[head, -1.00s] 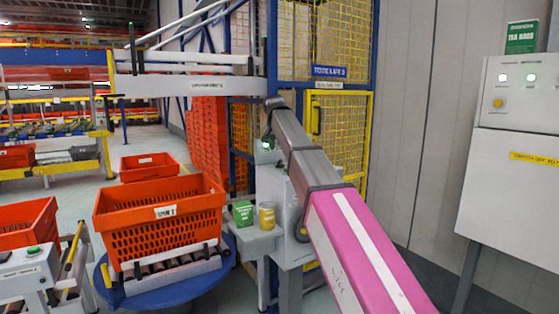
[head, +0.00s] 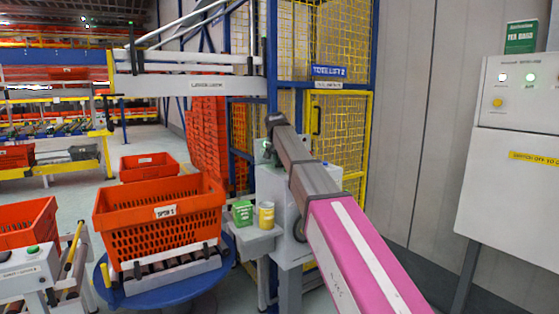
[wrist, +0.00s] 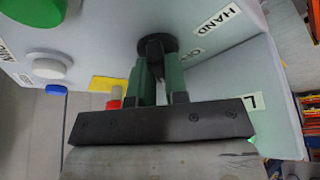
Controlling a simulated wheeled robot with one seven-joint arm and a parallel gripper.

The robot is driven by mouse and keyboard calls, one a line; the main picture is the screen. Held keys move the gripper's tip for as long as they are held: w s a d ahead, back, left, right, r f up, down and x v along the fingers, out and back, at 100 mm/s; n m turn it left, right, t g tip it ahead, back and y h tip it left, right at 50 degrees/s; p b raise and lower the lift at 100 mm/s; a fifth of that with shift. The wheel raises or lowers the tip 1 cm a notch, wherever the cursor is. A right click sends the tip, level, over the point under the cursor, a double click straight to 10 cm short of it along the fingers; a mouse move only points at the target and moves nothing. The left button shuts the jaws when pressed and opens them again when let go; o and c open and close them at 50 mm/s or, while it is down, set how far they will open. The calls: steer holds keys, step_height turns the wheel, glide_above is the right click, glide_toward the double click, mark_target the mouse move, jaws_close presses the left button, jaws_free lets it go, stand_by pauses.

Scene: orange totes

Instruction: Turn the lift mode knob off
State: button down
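The lift mode knob (wrist: 154,46) is black and round with a raised handle, on the grey face of a control box, in the wrist view. Labels reading HAND (wrist: 216,21) and a partly hidden OF… sit beside it. My gripper (wrist: 155,80) has its green fingers on either side of the knob's handle, close together, and they appear to be touching it. In the head view my gripper (head: 273,122) is at the top of the grey control box (head: 268,185), and the knob is hidden there. The knob's exact pointing direction is hard to tell.
A green button (wrist: 32,10), a white button (wrist: 48,68) and a red button (wrist: 114,104) are near the knob. A green box (head: 242,212) and a yellow can (head: 266,215) stand on a side shelf. An orange tote (head: 160,220) sits left; yellow mesh fencing (head: 335,140) is behind.

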steer(key=shift+f+n, duration=0.1)
steer(key=shift+n, duration=0.2)
steer(key=n+y, duration=0.1)
steer(key=n, duration=0.2)
steer(key=shift+d, duration=0.15)
steer(key=n+y, duration=0.2)
steer(key=n, duration=0.3)
steer(key=shift+g, duration=0.4)
steer(key=shift+f, duration=0.1)
steer(key=c, duration=1.1)
jaws_free()
steer(key=v, duration=1.1)
steer(key=shift+w+d, duration=0.1)
steer(key=shift+w, duration=0.05)
